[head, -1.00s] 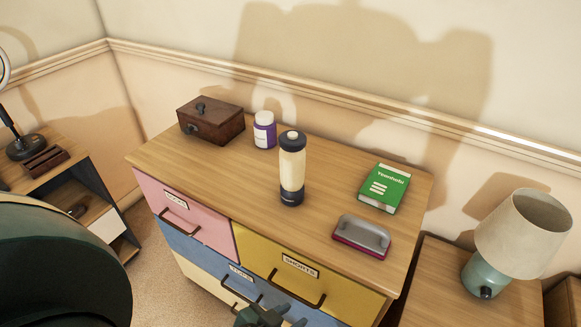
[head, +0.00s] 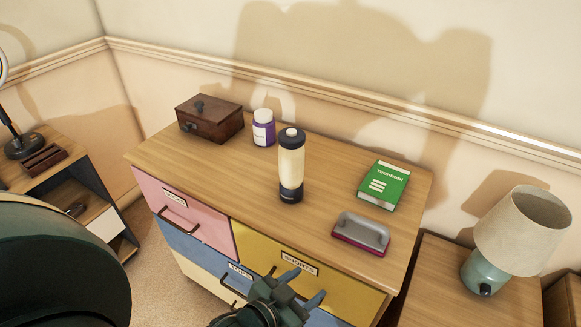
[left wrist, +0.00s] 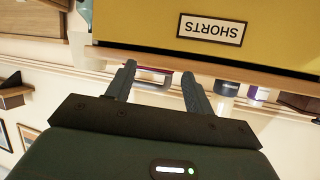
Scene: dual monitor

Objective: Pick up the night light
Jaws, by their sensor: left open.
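The night light (head: 291,168) appears to be the upright cream cylinder with dark caps at top and bottom, standing mid-top on the dresser. Its dark base (left wrist: 227,88) shows beyond the drawer edge in the left wrist view, which is upside down. My left gripper (head: 303,287) is open and empty in front of the yellow drawer, nearer the camera than the night light and apart from it. Its two fingers (left wrist: 160,88) are spread in the left wrist view. My right gripper is not in view.
The dresser top (head: 230,180) also holds a wooden box (head: 210,119), a purple-white bottle (head: 264,128), a green book (head: 383,186) and a grey-and-red object (head: 362,235). A lamp (head: 522,232) stands on a right-hand table. Drawer handles (head: 297,290) stick out in front.

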